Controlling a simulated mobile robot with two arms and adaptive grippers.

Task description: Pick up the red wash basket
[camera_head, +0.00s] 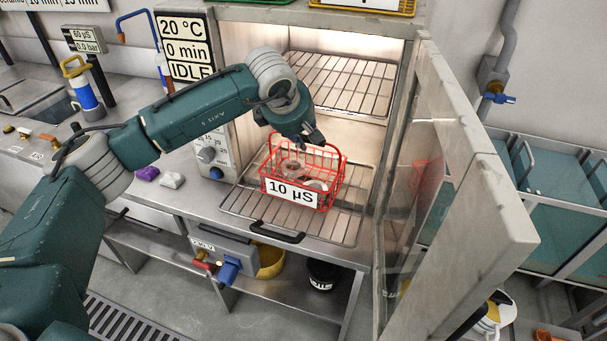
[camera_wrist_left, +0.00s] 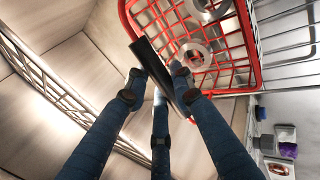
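The red wash basket (camera_head: 325,184) stands on the lower wire rack at the mouth of an open, lit cabinet. It is a wire basket with a white "10 µS" label and ring-shaped metal parts inside. My left gripper (camera_head: 307,139) is at the top of the basket, reaching down from the left. In the left wrist view its fingers (camera_wrist_left: 158,80) converge on both sides of a dark handle bar (camera_wrist_left: 148,55) and look shut on it; the red basket mesh (camera_wrist_left: 232,50) lies beyond. My right gripper is out of view.
The cabinet door (camera_head: 460,200) stands open on the right, close to the basket. An upper wire rack (camera_head: 342,82) is above and behind it. The control panel (camera_head: 188,45) flanks the opening on the left. A purple block (camera_head: 147,173) and a white one (camera_head: 171,180) lie on the bench.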

